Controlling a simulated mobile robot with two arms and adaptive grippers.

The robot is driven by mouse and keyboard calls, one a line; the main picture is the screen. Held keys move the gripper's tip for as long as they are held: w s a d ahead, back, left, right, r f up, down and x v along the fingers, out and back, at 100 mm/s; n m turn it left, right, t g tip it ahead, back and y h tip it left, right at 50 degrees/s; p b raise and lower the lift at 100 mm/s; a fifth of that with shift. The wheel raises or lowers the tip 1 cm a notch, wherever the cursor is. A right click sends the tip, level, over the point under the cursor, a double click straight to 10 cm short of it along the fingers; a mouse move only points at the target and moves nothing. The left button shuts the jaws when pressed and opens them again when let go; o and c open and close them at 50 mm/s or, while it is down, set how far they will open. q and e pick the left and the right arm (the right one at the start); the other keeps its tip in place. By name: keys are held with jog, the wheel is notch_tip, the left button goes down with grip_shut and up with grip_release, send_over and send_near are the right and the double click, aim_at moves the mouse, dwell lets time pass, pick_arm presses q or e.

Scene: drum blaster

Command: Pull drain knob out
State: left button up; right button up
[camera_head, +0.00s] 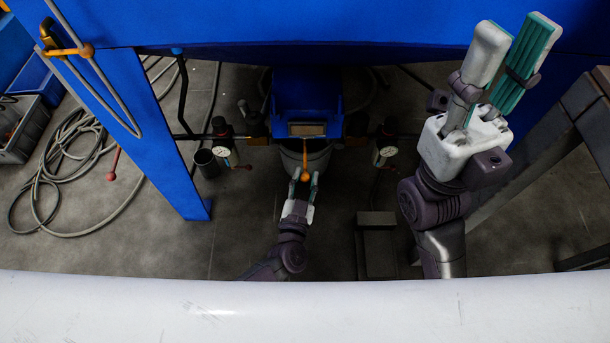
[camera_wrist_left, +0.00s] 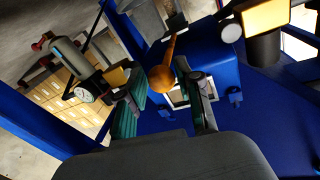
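The drain knob is an orange ball (camera_head: 305,174) on a short orange stem below the blue machine housing. It also shows in the left wrist view (camera_wrist_left: 162,79), between the fingertips. My left gripper (camera_head: 302,184) reaches up to the knob from below in the head view. Its fingers (camera_wrist_left: 162,88) are open, one on each side of the ball, with a small gap seen in the wrist view. I cannot tell whether either finger touches it. My right gripper (camera_head: 513,50) is raised at the right, open and empty, away from the knob.
The blue housing (camera_head: 307,92) stands above a grey bucket (camera_head: 306,153). Pressure gauges (camera_head: 223,151) (camera_head: 388,151) flank it. A blue leg (camera_head: 157,130) and coiled hose (camera_head: 62,155) are at the left. A grey beam (camera_head: 540,155) is near my right arm.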

pick_arm(q)
jog(key=shift+o, duration=1.1)
jog(key=shift+w, duration=0.1)
jog(key=shift+r, duration=0.15)
notch_tip(320, 180, up, 8)
jog(key=shift+r, duration=0.85)
